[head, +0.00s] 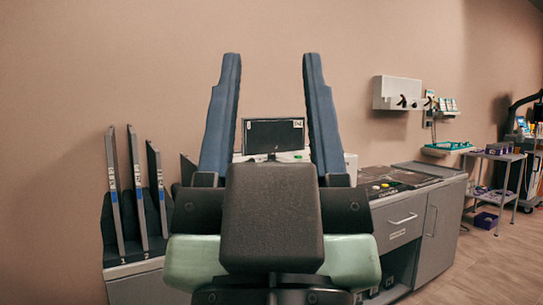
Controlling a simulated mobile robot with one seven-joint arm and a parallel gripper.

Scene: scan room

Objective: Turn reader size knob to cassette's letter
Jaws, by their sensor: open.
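My gripper (271,62) fills the middle of the view. Its two long blue-grey fingers stand wide apart, with nothing between them but the wall and a monitor farther back. Several tall, thin grey slabs, which may be cassettes, stand upright in a dark rack (108,225) at the left; one slab (115,200) is nearest the left edge. Their small labels are too small to read. A pale unit (350,165) behind the gripper is mostly hidden; I cannot tell whether it is the reader. I cannot make out a size knob.
A monitor (273,135) stands behind the gripper. A grey cabinet (400,235) at the right carries a dark panel (385,187) with small coloured spots. A white box (397,92) hangs on the wall. A cart (497,175) stands far right. The floor (480,270) at lower right is clear.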

